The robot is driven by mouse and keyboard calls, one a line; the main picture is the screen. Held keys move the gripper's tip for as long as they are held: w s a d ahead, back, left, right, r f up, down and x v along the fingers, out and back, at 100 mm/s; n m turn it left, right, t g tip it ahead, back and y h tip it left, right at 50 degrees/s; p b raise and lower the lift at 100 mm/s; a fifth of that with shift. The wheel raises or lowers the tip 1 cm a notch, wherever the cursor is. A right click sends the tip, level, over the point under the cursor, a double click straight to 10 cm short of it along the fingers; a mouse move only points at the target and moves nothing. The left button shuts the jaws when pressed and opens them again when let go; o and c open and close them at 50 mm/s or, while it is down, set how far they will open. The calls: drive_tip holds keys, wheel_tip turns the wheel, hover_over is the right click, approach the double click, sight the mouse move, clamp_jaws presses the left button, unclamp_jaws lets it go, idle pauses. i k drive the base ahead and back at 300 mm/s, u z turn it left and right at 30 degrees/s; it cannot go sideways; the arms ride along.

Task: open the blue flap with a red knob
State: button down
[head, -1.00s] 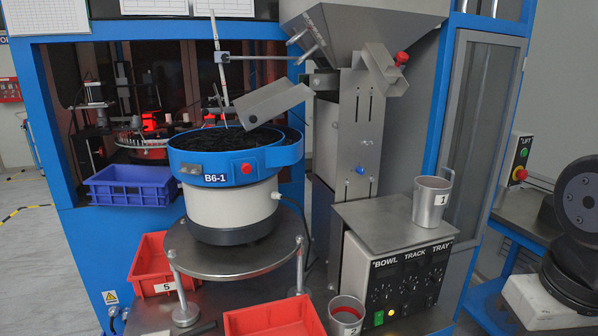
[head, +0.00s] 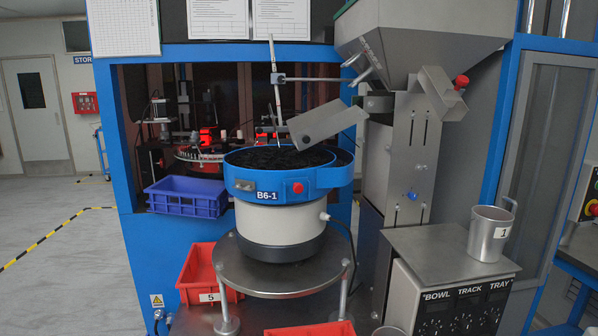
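The blue bowl feeder (head: 240,184) marked B6-1 stands on a round metal table, filled with small black parts. On the front of its blue wall is a small blue flap (head: 309,190) with a red knob (head: 297,188). The flap appears to lie flat against the wall, shut. My gripper is not in view.
A metal chute (head: 328,122) hangs over the bowl. A grey hopper (head: 425,45) with another red knob (head: 461,81) stands right. A blue crate (head: 187,205) is left, a red bin (head: 200,270) below. A metal cup (head: 489,235) stands on the control box (head: 430,255).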

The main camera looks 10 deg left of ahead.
sight(298, 189)
drive_tip(key=z, duration=1.35)
drive_tip(key=k, duration=0.35)
drive_tip(key=u, duration=1.45)
